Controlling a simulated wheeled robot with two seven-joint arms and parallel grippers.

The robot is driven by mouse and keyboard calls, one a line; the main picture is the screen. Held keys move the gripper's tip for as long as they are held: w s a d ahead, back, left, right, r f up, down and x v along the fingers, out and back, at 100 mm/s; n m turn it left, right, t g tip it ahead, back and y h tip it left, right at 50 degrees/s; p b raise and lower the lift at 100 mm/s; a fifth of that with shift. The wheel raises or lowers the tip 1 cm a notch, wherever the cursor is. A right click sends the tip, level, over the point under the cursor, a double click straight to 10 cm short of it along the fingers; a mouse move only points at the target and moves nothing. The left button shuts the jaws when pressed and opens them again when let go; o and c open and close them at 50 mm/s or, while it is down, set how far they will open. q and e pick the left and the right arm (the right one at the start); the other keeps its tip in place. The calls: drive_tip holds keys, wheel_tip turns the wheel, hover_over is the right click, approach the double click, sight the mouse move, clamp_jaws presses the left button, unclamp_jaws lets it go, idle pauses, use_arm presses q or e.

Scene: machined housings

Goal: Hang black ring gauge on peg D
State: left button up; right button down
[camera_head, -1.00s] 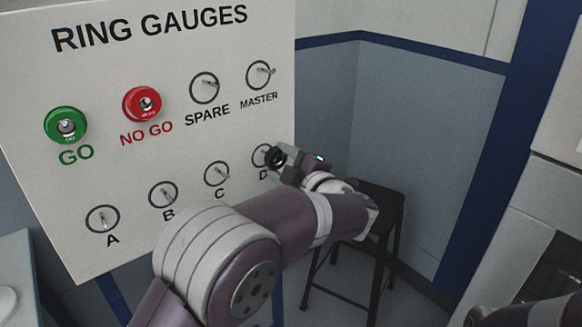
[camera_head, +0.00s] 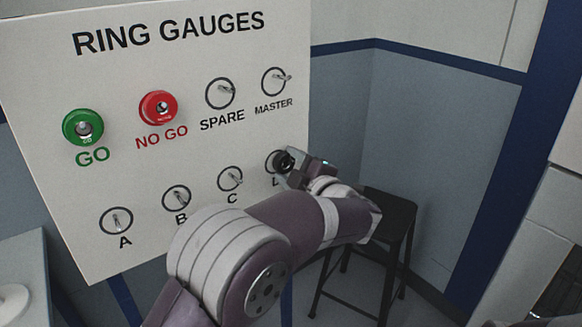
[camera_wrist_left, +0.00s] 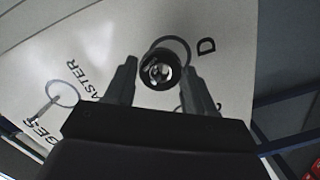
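The black ring gauge (camera_head: 283,161) is at peg D on the board, at the tip of my left gripper (camera_head: 293,160). In the left wrist view the black ring gauge (camera_wrist_left: 160,84) sits between the two fingers (camera_wrist_left: 160,75), which are close against its sides. Bright metal shows inside its opening, which looks like the end of peg D. The printed circle of D (camera_wrist_left: 177,42) shows behind the ring, offset from it. How far the ring is along the peg cannot be told. The D label is partly hidden by my gripper in the head view. My right gripper is out of view.
The board (camera_head: 130,190) carries a green ring (camera_head: 83,128) at GO and a red ring (camera_head: 159,108) at NO GO. The SPARE, MASTER, A, B and C pegs are bare. A black stool (camera_head: 385,210) stands right of the board, behind my left arm.

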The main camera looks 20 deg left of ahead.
use_arm(q)
drive_tip(key=o, duration=0.4)
